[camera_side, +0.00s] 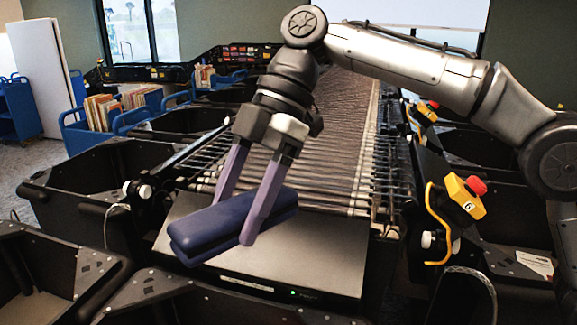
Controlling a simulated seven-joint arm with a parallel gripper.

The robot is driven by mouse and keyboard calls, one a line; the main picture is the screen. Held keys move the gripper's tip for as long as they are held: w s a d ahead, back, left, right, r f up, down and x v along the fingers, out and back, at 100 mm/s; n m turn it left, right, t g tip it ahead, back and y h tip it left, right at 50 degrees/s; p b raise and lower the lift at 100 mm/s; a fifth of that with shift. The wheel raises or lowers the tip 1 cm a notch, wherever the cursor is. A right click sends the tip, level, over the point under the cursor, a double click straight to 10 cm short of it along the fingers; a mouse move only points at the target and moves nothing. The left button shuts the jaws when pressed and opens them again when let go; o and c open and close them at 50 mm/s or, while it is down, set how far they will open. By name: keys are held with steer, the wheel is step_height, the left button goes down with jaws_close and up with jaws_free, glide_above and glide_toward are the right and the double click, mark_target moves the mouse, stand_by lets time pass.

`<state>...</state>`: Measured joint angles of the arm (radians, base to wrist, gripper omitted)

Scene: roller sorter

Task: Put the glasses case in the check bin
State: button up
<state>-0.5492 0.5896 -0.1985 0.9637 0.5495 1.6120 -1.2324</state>
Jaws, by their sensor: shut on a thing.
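A dark blue, elongated glasses case (208,228) is held above the grey metal plate at the near end of the roller conveyor. My gripper (236,222) reaches down from above with its two purple fingers shut on the case, one on the far side and one on the near side. The case lies slantwise, its left end lower in the picture. Several black bins stand around the conveyor, such as the left bin (88,165) and the near left bin (45,262). I see no label that tells which is the check bin.
The roller conveyor (335,150) runs away behind my gripper. The grey plate (320,250) lies below the case. A yellow box with a red button (465,195) stands at right. Blue carts with books (105,112) stand at the back left.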

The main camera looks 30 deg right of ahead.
steer(key=s+a+n+g+h, duration=0.25)
steer(key=s+a+n, duration=0.45)
steer(key=s+a, duration=0.55)
step_height(320, 180, down, 34)
steer(key=s+d, duration=0.1)
steer(key=shift+d+f+g, duration=0.2)
steer(key=shift+d+g, duration=0.15)
steer(key=shift+d, duration=0.05)
steer(key=shift+s+y, duration=0.1)
steer(key=shift+y, duration=0.15)
steer(key=o, duration=1.5)
steer(key=shift+r, duration=0.1)
step_height(320, 180, up, 9)
